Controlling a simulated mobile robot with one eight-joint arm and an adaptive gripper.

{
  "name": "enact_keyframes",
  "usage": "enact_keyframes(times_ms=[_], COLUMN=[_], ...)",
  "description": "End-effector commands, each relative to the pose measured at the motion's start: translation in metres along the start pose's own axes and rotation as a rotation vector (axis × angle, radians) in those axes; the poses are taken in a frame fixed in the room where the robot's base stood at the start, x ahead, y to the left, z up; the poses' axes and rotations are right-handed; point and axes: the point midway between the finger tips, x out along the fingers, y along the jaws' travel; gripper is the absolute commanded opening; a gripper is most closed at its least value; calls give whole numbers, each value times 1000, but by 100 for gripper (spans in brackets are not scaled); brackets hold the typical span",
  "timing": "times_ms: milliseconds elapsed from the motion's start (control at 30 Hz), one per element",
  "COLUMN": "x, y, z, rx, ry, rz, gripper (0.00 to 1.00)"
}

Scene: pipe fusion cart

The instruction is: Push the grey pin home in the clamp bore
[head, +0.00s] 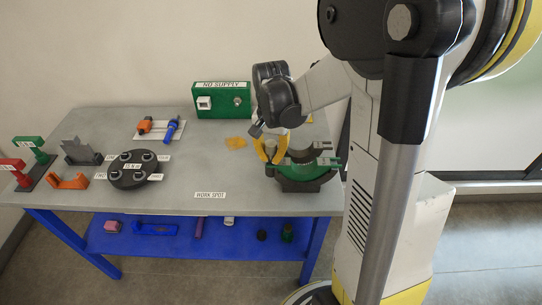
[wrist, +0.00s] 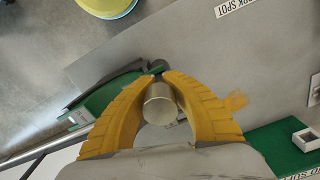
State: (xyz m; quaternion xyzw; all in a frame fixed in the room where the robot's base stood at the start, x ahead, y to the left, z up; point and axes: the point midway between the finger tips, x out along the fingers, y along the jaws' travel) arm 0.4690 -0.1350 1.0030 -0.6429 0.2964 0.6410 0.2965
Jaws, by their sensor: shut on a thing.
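The green clamp (head: 312,172) with its dark base stands at the right end of the grey table. My gripper (head: 270,151), with yellow fingers, is at the clamp's left side. In the wrist view my gripper (wrist: 159,76) is shut on the grey pin (wrist: 160,103), a short metal cylinder whose round end faces the camera. The clamp also shows there as a curved green arm (wrist: 108,92) with a dark end just beyond the fingertips. The bore is hidden behind the fingers and pin, so I cannot tell how deep the pin sits.
A green NO SUPPLY box (head: 222,103) stands behind and left of the clamp. A dark round holder (head: 132,179), an orange bracket (head: 70,181) and red and green stands are farther left. The table by the WORK SPOT label (head: 210,195) is clear.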

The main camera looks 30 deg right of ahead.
Motion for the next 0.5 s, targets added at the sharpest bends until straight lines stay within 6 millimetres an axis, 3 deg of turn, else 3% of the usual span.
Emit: enact_keyframes(times_ms=[300,500], x=[9,5], y=[0,0], z=[0,0], rx=[0,0], ry=[0,0], rz=[0,0], gripper=[0,0])
